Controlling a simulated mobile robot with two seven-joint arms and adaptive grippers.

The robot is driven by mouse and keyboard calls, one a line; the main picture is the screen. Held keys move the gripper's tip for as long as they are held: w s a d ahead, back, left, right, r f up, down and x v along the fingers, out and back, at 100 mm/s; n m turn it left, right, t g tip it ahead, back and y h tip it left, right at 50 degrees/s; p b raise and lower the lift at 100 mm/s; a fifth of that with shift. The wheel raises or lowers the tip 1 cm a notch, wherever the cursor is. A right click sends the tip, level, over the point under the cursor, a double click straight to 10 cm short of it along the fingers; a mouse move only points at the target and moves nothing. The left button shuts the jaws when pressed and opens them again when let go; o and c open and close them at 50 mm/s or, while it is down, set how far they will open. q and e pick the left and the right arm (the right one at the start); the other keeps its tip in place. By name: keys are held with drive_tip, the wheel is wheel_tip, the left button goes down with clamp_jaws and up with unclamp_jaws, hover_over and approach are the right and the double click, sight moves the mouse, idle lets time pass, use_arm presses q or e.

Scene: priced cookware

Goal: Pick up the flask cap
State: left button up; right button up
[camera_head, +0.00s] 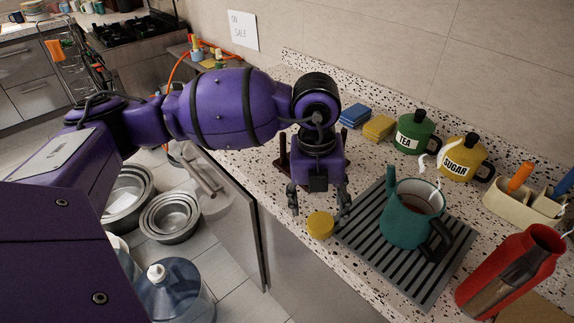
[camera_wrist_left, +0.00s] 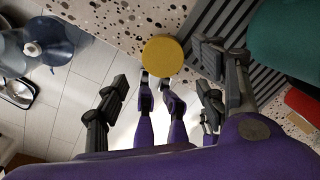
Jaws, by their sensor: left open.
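The flask cap, a round yellow disc (camera_head: 320,225), lies on the speckled counter near its front edge, beside the grey ribbed mat. It also shows in the left wrist view (camera_wrist_left: 163,56), at the top centre. My left gripper (camera_head: 319,203) is open and empty, pointing down above the cap, with its fingers spread to either side in the head view. In the wrist view its fingers (camera_wrist_left: 163,88) are apart, and the cap lies beyond the gap between them. A red flask (camera_head: 512,268) with an open top stands tilted-looking at the right. My right gripper is not in view.
A teal kettle-like pot (camera_head: 411,222) stands on the ribbed mat (camera_head: 428,287), close right of the gripper. Green tea (camera_head: 415,132) and yellow sugar (camera_head: 461,158) canisters stand behind, with blue and yellow sponges (camera_head: 379,127). The counter drops off at its front edge.

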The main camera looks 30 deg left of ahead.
sight(319, 222)
use_arm(q)
drive_tip(key=f, duration=0.5)
drive_tip(key=shift+w+d, duration=0.2)
drive_tip(key=shift+w, duration=0.05)
drive_tip(key=c, duration=1)
